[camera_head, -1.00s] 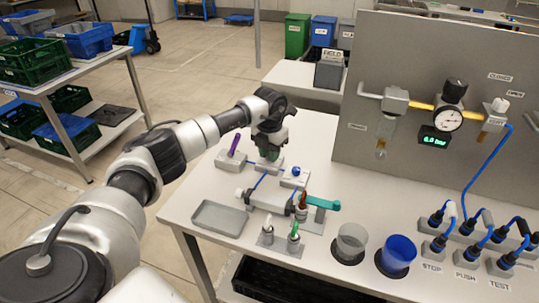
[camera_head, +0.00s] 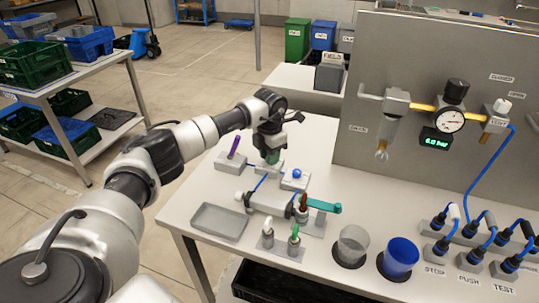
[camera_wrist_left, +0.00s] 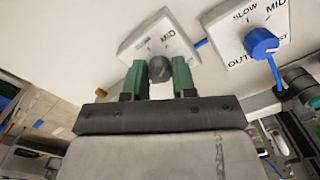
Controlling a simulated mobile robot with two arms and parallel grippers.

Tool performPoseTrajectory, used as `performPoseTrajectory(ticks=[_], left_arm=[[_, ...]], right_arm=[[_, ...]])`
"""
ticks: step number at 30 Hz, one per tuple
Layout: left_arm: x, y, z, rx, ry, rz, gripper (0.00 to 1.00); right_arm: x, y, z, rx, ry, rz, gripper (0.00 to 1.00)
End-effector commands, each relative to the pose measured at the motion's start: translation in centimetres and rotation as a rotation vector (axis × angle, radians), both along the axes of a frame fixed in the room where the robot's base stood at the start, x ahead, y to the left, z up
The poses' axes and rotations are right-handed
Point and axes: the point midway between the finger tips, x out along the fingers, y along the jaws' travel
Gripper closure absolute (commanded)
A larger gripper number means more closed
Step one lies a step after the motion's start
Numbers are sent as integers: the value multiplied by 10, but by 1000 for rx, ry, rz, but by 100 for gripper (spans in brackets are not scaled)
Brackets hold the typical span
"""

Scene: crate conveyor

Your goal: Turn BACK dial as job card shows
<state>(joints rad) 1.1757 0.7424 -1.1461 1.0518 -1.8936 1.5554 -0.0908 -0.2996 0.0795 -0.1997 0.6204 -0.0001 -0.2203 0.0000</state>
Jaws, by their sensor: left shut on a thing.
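My left gripper (camera_head: 271,158) reaches down over a dial block (camera_head: 262,167) at the back of the bench fixture. In the left wrist view its green fingertips (camera_wrist_left: 159,78) are shut on a grey dial knob (camera_wrist_left: 159,68). The knob's white plate (camera_wrist_left: 140,43) reads MID; its other label is too blurred to read, and the fingers hide part of the plate. A blue dial (camera_wrist_left: 261,42) on a separate plate, marked SLOW, MID and OUT, stands to the right; it also shows in the head view (camera_head: 297,173). My right gripper is not in view. I cannot make out a readable job card.
A purple-handled tool (camera_head: 234,147) stands left of the gripper. In front are a grey tray (camera_head: 219,221), a cylinder with a teal lever (camera_head: 323,205), and clear (camera_head: 352,246) and blue (camera_head: 398,256) cups. A gauge panel (camera_head: 450,121) and cabled buttons (camera_head: 468,254) are at right.

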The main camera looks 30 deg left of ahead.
Motion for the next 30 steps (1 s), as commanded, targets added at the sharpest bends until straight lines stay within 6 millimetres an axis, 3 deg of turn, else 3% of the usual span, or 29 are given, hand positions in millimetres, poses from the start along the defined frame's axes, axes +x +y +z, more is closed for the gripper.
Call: performPoseTrajectory(ticks=[2, 3, 8, 19, 30], left_arm=[[1, 0, 1, 0, -4, 1, 97], [1, 0, 1, 0, -4, 1, 71], [1, 0, 1, -1, -3, 1, 48], [1, 0, 9, 0, -4, 1, 48], [1, 0, 78, 0, -6, 1, 48]], right_arm=[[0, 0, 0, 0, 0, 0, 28], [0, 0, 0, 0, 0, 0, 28], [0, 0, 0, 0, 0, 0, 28], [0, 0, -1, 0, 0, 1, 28], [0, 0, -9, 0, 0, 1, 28]])
